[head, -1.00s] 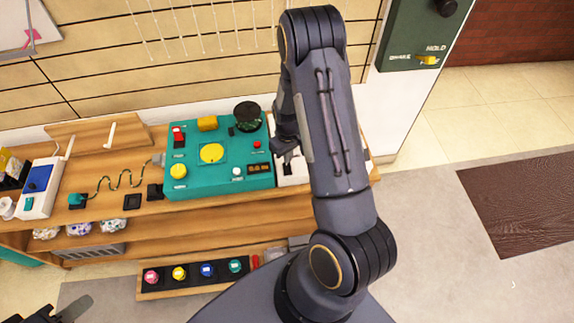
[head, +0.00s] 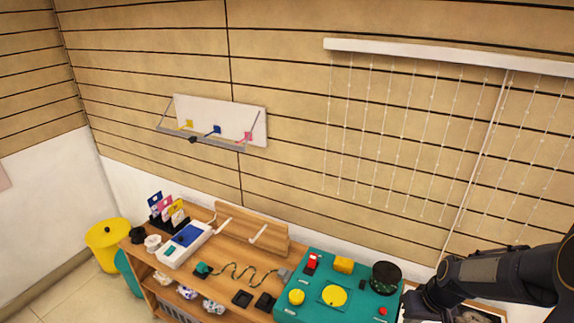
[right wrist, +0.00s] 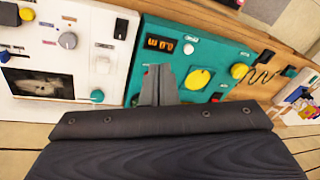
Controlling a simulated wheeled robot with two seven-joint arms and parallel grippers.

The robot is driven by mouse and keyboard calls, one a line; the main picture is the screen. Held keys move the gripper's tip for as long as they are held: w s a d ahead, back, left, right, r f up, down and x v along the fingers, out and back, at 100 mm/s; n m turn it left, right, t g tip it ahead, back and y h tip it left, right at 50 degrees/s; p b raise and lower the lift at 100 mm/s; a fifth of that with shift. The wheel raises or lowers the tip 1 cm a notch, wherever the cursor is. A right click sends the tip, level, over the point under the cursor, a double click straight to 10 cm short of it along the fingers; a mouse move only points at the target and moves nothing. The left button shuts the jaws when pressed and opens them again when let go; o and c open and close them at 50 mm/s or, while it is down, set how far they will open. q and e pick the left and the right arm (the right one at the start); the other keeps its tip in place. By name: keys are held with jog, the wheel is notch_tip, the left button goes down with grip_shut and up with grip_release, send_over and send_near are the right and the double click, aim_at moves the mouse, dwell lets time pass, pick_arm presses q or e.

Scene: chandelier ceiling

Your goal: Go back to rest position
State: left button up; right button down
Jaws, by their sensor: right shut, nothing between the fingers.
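My right arm enters the head view at the lower right, and its gripper (head: 425,300) is beside the right end of the teal panel (head: 345,300). In the right wrist view the two grey fingers (right wrist: 158,85) are together with nothing between them, in front of the teal panel (right wrist: 165,35) and a white panel (right wrist: 90,20). From these views I cannot tell whether the fingertips touch a panel. My left gripper is not in view.
A wooden bench (head: 225,260) runs along the wall with a white device (head: 186,245), a wire track (head: 235,272) and small items on it. A wall shelf (head: 215,125) hangs above. A yellow bin (head: 105,240) stands left on the floor. Strings (head: 400,140) hang at right.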

jog(key=s+a+r+t+y, duration=0.1)
jog(key=s+a+r, duration=0.25)
jog(key=r, duration=0.25)
jog(key=s+a+r+t+y, duration=0.1)
jog(key=s+a+r, duration=0.25)
jog(key=r, duration=0.35)
jog(key=s+a+r+t, duration=0.1)
jog(key=s+a, duration=0.1)
jog(key=s, duration=0.3)
jog(key=s+a+r, duration=0.2)
jog(key=s, duration=0.4)
jog(key=shift+t, duration=0.4)
jog(key=shift+d+m, duration=0.1)
jog(key=shift+m, duration=0.2)
